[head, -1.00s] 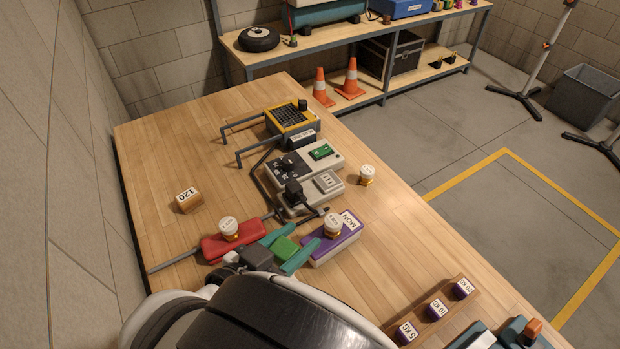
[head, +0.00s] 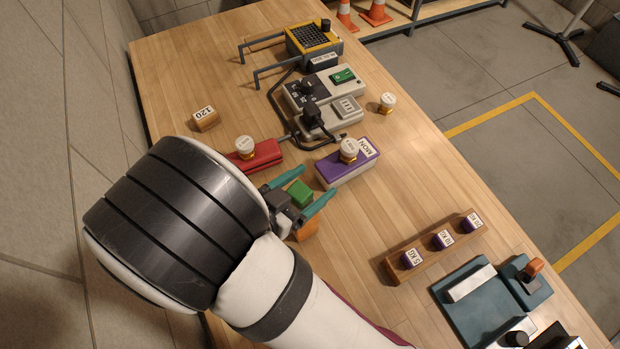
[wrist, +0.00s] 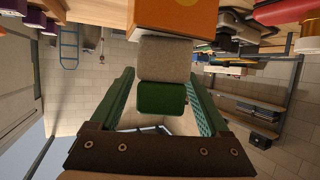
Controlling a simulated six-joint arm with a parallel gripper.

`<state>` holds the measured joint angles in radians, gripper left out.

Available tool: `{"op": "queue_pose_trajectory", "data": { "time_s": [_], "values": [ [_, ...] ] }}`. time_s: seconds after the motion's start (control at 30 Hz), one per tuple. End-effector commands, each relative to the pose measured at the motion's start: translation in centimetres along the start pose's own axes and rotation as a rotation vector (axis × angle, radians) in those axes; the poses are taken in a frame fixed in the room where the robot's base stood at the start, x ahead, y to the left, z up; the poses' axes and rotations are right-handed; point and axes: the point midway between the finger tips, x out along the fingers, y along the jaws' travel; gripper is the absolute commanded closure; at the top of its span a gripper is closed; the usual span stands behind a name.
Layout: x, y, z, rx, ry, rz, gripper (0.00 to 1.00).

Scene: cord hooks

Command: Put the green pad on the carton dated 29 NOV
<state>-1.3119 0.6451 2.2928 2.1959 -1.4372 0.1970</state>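The green pad (head: 300,193) is between the two teal fingers of my gripper (head: 305,191), in the air near the red and purple blocks. In the wrist view the green pad (wrist: 161,98) spans the gap, with a grey-brown face beyond it. An orange block (head: 307,231), possibly a carton, is partly hidden behind my gripper; an orange surface (wrist: 172,18) shows in the wrist view. The purple block (head: 345,171) has a white label with letters like MON, partly covered by a white-capped piece (head: 348,150). I cannot read 29 NOV on anything.
A red block (head: 255,158) bears another capped piece. A block marked 120 (head: 205,120) is at left. Grey switch units (head: 325,92) with cables stand behind. A wooden rack (head: 433,250) holds purple kg cubes. The table is clear right of the purple block.

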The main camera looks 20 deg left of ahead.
Motion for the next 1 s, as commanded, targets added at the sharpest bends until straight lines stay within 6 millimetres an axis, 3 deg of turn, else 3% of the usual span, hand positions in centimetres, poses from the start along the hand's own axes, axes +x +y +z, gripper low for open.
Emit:
{"op": "queue_pose_trajectory", "data": {
  "time_s": [0.23, 0.5, 0.6, 0.9, 1.0],
  "values": [
    [-0.4, -0.1, -0.3, 0.000, 0.000, -0.002, 0.21],
    [-6.1, -0.1, -0.3, 0.000, 0.000, -0.005, 0.21],
    [-7.3, -0.1, -0.3, 0.000, 0.000, -0.003, 0.21],
    [-7.6, 0.0, -0.4, 0.001, 0.002, 0.001, 0.21],
    [-5.9, 0.1, -2.7, 0.026, 0.035, 0.003, 0.21]
  ]
}}
